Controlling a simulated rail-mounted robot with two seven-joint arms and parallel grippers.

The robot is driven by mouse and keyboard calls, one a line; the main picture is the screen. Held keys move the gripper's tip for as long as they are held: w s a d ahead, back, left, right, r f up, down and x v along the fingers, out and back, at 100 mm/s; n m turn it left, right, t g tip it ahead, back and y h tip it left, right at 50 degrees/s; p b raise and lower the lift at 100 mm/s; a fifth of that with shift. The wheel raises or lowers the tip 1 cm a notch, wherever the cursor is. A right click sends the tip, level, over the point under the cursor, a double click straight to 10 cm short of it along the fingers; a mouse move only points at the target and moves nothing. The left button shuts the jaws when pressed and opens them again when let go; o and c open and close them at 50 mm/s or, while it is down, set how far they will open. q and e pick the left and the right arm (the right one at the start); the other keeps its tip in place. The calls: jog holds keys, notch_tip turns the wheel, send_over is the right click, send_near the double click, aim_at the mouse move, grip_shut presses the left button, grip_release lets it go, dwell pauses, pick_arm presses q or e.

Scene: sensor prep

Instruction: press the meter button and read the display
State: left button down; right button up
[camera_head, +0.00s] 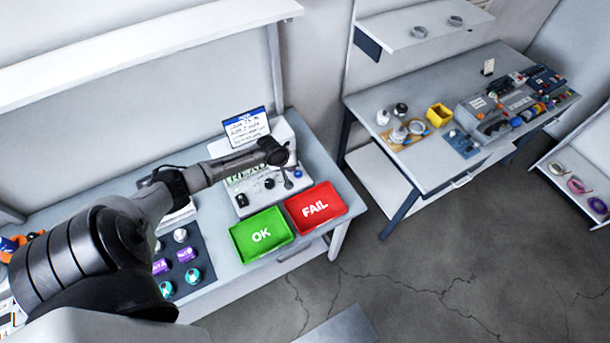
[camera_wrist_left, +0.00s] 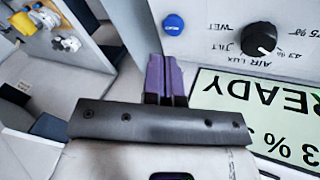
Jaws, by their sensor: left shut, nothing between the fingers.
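The meter (camera_head: 258,196) is a pale panel on the left bench, partly covered by my left arm in the head view. In the left wrist view it appears upside down, with a round blue button (camera_wrist_left: 173,25), a black dial (camera_wrist_left: 259,38) and a pale green display (camera_wrist_left: 245,100). The display reads "READY", with "3 %" below it; part is cut off by the frame. My left gripper (camera_wrist_left: 166,62) is shut and empty, its purple fingertips pointing toward the blue button with a visible gap in the picture. My right gripper is out of view.
A green OK tray (camera_head: 240,247) and a red FAIL tray (camera_head: 332,221) sit in front of the meter. A note card (camera_head: 246,129) stands behind it. A dark mat (camera_head: 196,246) with several small items lies left of the trays. A second bench stands to the right.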

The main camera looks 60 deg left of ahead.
pick_arm(q)
jog(key=shift+w+a+r+n+t, duration=0.25)
jog(key=shift+w+n+t, duration=0.45)
jog(key=shift+n, duration=1.8)
jog(key=shift+w+a+r+n+t, duration=0.25)
jog(key=shift+w+n+t, duration=0.45)
jog(key=shift+n, duration=1.8)
jog(key=shift+w+a+r+n+t, duration=0.15)
jog(key=shift+w+a+n+t, duration=0.35)
jog(key=shift+n, duration=2)
jog(key=shift+w+d, duration=0.1)
jog(key=shift+d, duration=0.05)
jog(key=shift+f, duration=0.2)
jog(key=b, duration=0.7)
send_over(298, 175)
notch_tip(298, 175, down, 6)
jog(key=shift+w+f, duration=0.1)
jog(key=shift+f, duration=0.1)
jog(key=shift+f+b, duration=0.8)
jog(key=shift+f, duration=0.25)
